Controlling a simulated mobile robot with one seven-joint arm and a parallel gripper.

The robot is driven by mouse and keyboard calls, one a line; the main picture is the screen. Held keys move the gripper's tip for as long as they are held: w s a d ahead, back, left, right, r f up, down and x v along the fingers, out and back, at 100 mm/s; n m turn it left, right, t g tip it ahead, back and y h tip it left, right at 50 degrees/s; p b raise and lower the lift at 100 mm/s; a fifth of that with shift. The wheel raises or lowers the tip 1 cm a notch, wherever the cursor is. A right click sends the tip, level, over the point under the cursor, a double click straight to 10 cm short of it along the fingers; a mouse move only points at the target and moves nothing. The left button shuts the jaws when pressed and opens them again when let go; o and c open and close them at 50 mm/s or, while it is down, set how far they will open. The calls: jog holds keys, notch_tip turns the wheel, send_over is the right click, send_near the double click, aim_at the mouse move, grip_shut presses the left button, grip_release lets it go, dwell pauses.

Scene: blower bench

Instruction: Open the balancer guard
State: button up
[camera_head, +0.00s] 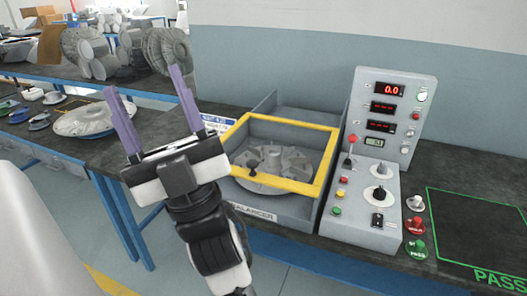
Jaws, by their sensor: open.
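The balancer guard (327,158) is a yellow frame with a see-through middle. It lies tilted over the grey balancer box (277,213), above a grey rotor disc (286,162). My gripper (146,93) points up and away, to the left of the guard. Its two purple fingers are spread wide with nothing between them. It is apart from the guard, and my wrist is in front of the box's left side. Part of the guard's left edge is close to or behind my wrist, so I cannot tell its full outline.
A control panel (395,120) with red displays, knobs and a red-tipped lever stands right of the box. Small stamps (415,235) stand beside a green-outlined PASS area (480,225). A large grey disc (84,119) lies on the bench at left. Fan wheels (168,50) stand behind.

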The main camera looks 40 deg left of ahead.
jog(key=w+a+f+m+t+h, duration=0.7)
jog(key=m+t, duration=0.6)
jog(key=t, duration=0.4)
jog(key=m+t+h, duration=0.2)
jog(key=m+h, duration=0.6)
jog(key=h, duration=0.8)
send_near(254, 160)
jog(key=p+x, duration=0.1)
jog(key=x, duration=0.2)
jog(key=p+x, duration=0.1)
jog(key=x, duration=0.3)
jog(key=p+x, duration=0.2)
jog(key=x, duration=0.1)
jog(key=shift+w+a+f, duration=0.2)
jog(key=shift+a+f, duration=0.1)
jog(key=shift+f, duration=0.05)
jog(key=shift+c, duration=0.3)
